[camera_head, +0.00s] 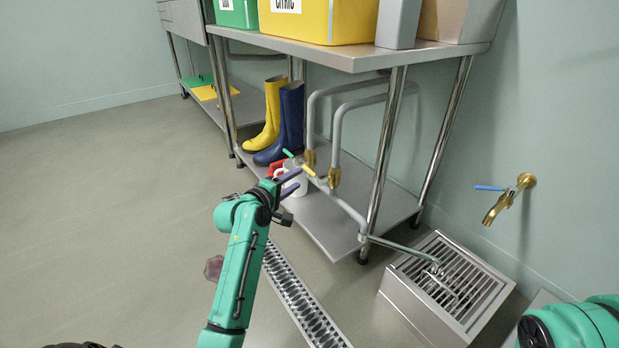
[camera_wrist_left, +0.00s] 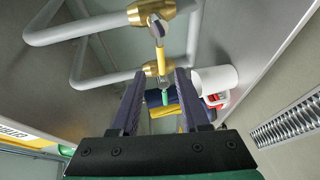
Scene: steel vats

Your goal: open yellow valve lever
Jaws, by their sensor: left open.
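The yellow valve lever (camera_head: 308,170) is a short handle at a brass valve (camera_head: 334,178) on a grey pipe under the steel table. In the left wrist view the yellow lever (camera_wrist_left: 161,62) lies just beyond and between my fingertips, seemingly untouched. A green lever (camera_head: 289,153) sits at the neighbouring brass valve (camera_head: 310,158); in the wrist view this green lever (camera_wrist_left: 164,97) appears between the fingers, farther back. My left gripper (camera_head: 293,182) is open and empty, its purple fingers pointing at the valves; it also shows in the wrist view (camera_wrist_left: 158,85). My right gripper is out of view.
A white cylindrical container (camera_wrist_left: 215,79) is close beside the fingers. A table leg (camera_head: 385,150) stands right of the pipes. A drain grate (camera_head: 298,305) lies on the floor.

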